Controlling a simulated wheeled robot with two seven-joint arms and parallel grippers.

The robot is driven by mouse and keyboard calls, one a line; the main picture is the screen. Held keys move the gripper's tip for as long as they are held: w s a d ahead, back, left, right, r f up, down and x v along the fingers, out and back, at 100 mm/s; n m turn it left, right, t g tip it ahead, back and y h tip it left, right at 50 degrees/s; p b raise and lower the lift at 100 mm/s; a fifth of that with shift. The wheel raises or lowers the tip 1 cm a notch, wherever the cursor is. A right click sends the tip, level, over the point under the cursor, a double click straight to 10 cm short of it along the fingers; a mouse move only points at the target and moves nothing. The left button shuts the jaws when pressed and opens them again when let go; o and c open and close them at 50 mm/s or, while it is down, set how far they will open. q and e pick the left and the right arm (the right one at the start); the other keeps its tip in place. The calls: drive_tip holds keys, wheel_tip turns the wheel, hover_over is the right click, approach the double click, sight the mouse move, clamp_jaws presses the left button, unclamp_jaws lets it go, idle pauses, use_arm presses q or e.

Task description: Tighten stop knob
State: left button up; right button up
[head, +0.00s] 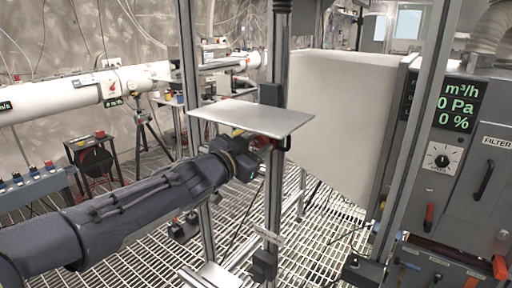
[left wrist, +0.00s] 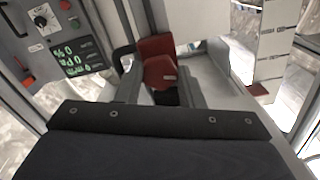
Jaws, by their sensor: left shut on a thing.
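The stop knob (left wrist: 160,72) is red and shows in the left wrist view between the two dark fingers of my left gripper (left wrist: 160,88). The gripper is shut on it. In the head view my left arm reaches in from the left, and my left gripper (head: 262,143) is at a red part beneath the front edge of a flat metal plate (head: 252,116). The plate and the gripper hide most of the knob there, and its thread is not visible. My right gripper is in neither view.
Upright metal posts (head: 275,200) stand close to the gripper. A large pale panel (head: 345,110) is behind, and a grey cabinet with a green readout (head: 457,103) is at right. A red and black reel (head: 95,158) stands at left. The floor is open grating.

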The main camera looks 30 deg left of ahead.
use_arm(q)
drive_tip(key=m+b, duration=0.1)
drive_tip(key=m, duration=0.4)
drive_tip(key=shift+m, duration=0.3)
idle(0.4)
drive_tip(key=o, duration=1)
drive_tip(key=s+p, duration=0.1)
drive_tip(key=s, duration=0.4)
drive_tip(key=s+p, duration=0.1)
drive_tip(key=s, duration=0.1)
drive_tip(key=shift+s+a+p, duration=0.3)
drive_tip(key=shift+s, duration=0.1)
